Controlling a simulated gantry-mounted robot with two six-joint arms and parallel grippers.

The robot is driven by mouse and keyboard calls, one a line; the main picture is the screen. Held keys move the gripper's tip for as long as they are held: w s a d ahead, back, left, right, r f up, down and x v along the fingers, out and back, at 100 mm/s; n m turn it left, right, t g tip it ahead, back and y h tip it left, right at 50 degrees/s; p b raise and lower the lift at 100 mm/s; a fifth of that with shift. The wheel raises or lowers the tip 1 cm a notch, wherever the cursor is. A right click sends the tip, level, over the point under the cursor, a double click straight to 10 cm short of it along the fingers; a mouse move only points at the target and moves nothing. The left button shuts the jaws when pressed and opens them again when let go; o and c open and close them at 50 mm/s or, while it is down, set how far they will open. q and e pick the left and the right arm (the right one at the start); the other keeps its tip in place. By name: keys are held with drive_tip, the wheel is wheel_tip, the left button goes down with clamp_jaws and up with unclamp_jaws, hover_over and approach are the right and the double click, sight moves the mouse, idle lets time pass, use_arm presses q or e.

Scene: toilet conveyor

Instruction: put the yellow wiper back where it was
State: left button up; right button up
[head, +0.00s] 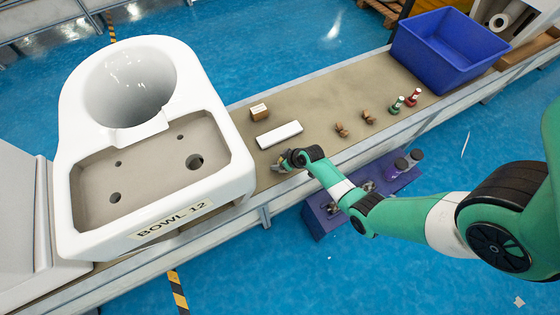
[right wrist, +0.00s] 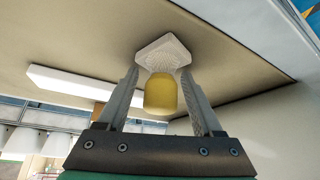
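The yellow wiper (right wrist: 161,93) is in the right wrist view, its yellow handle end facing the camera and a pale, squarish head (right wrist: 163,50) behind it against the belt surface. My right gripper (right wrist: 161,72) has one finger on each side of it, the tips close to the pale head. Whether the fingers press on it or stand just clear, I cannot tell. In the head view my right gripper (head: 284,163) is low at the belt beside the toilet bowl's right side, and the wiper is not clearly visible there. My left gripper is not in view.
The white toilet bowl (head: 205,207) labelled "BOWL 12" stands on the conveyor belt (head: 325,100) at left. Wooden pieces, green and red items and a blue bin (head: 450,45) are farther right.

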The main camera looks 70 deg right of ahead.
drive_tip(key=shift+r, duration=0.1)
drive_tip(key=shift+r+p, duration=0.25)
drive_tip(key=shift+p, duration=0.05)
drive_tip(key=p+v, duration=0.9)
drive_tip(key=v, duration=0.2)
drive_tip(key=shift+s+r, duration=0.2)
drive_tip(key=shift+r, duration=0.05)
